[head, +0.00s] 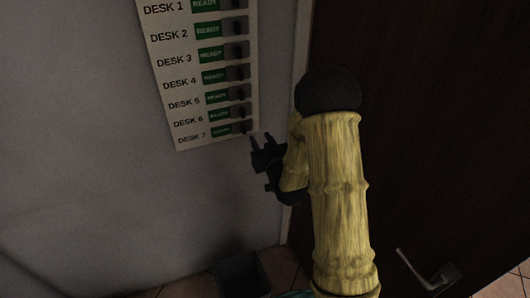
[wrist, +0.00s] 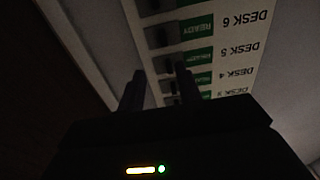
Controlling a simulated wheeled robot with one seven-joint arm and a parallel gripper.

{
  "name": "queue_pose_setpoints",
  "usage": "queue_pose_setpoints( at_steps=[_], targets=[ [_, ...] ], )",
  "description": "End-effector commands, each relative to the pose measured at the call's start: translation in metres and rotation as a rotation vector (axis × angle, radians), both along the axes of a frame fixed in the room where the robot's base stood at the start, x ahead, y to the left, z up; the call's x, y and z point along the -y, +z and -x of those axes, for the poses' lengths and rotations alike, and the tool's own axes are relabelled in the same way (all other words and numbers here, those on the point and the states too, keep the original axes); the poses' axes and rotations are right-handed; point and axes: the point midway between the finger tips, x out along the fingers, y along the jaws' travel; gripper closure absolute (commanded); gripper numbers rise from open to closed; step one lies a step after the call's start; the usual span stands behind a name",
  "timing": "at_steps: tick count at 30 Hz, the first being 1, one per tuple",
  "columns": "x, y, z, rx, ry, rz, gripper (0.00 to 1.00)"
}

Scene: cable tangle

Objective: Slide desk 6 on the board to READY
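The white board (head: 181,97) hangs on the wall in the head view, with several desk rows, each with a green field and a dark slider knob. The desk 6 row (head: 188,121) is second from the bottom. Its field is green and seems to read READY, and its knob (head: 239,111) sits at the right. In the wrist view the board is upside down, and the desk 6 knob (wrist: 160,37) is left of its green READY field (wrist: 196,27). My gripper (head: 259,138) is open and empty, just right of the board's lower corner. Its two fingers (wrist: 157,75) stand apart.
A dark bin (head: 240,274) is on the tiled floor below the board. The wall (head: 90,180) left of and below the board is bare.

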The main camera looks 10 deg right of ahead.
Motion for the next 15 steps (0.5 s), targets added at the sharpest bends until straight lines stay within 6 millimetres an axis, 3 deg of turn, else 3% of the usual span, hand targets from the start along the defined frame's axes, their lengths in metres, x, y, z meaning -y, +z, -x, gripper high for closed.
queue_pose_setpoints(
  at_steps=[6, 15],
  targets=[
    [0.002, -0.001, 0.027, 0.001, 0.004, 0.000, 0.65],
    [0.002, 0.000, 0.032, 0.001, 0.006, 0.000, 0.65]
  ],
)
